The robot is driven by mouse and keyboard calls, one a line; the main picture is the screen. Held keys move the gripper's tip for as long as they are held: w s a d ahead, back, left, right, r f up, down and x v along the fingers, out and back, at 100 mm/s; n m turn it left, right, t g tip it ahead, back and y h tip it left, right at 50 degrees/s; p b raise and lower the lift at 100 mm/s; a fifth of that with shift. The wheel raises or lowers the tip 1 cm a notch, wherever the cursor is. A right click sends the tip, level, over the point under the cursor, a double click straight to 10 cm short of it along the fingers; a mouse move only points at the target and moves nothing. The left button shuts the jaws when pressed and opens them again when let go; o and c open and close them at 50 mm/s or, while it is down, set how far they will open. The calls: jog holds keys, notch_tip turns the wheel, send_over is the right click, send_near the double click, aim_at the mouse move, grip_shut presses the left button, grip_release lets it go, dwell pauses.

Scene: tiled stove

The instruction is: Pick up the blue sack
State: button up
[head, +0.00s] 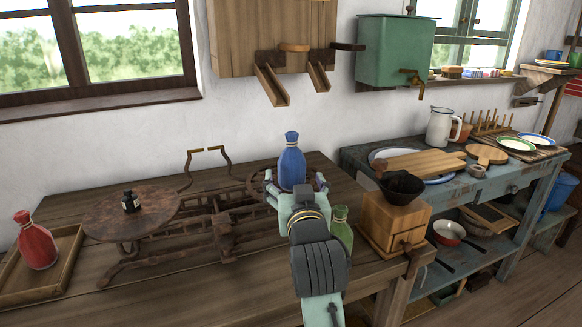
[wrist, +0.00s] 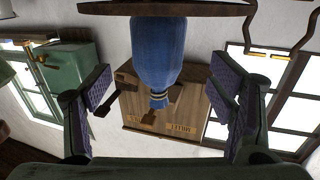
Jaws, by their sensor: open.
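The blue sack (head: 291,163) has a tied neck and stands upright on the scale at the back of the wooden table. In the wrist view the blue sack (wrist: 158,50) appears upside down, with its base against a dark round pan (wrist: 165,8). My gripper (head: 296,185) is open, its fingers on either side of the sack's lower part. In the wrist view my gripper (wrist: 161,90) shows a gap between each finger pad and the sack. My gripper hides part of the sack's base and of the pan in the head view.
The scale's larger round plate (head: 105,212) holds a small black weight (head: 131,202). A red sack (head: 37,242) stands in a wooden tray (head: 68,262) at left. A green sack (head: 342,230) and a wooden grinder (head: 395,222) stand close right of my arm.

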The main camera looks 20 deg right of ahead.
aim_at(292, 163)
jog(key=shift+x, duration=1.05)
jog(key=shift+r+p+x, duration=0.15)
jog(key=shift+p+x, duration=0.35)
jog(key=shift+x, duration=0.85)
jog(key=shift+r+p+x, duration=0.2)
jog(key=shift+p+x, duration=0.3)
jog(key=shift+x, duration=0.8)
jog(key=shift+d, duration=0.15)
jog(key=shift+c, duration=0.2)
